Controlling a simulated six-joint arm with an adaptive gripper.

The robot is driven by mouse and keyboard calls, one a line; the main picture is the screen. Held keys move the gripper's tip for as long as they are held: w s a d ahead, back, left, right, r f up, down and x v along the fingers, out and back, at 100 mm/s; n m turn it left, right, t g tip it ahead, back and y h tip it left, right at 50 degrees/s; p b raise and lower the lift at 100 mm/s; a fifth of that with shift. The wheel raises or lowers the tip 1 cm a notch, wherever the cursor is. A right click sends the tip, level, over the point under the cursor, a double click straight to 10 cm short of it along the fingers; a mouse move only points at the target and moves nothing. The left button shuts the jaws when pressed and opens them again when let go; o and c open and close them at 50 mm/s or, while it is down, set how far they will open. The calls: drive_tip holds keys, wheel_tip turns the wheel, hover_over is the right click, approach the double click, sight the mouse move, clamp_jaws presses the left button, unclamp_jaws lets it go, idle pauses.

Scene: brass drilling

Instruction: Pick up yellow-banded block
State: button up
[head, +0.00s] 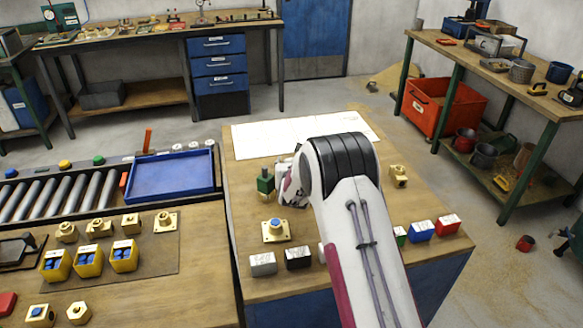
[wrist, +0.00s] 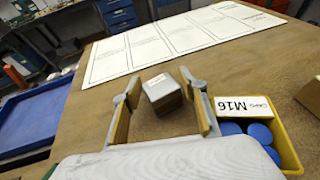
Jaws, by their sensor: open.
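My gripper (wrist: 160,82) is open in the wrist view, with one finger on each side of a small block (wrist: 163,98). In the head view my gripper (head: 291,188) is low over the table, partly hidden by my arm, and this block is not visible there.
A yellow bin (wrist: 285,143) labelled M16, holding blue caps, stands close right of my gripper. A white sheet (wrist: 165,45) lies beyond. Grey (head: 263,265), black (head: 298,259), blue (head: 421,233) and red (head: 447,226) blocks line the near edge.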

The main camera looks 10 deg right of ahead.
drive_tip(key=c, duration=1.1)
drive_tip(key=shift+r, duration=0.15)
clamp_jaws()
wheel_tip(320, 180, up, 10)
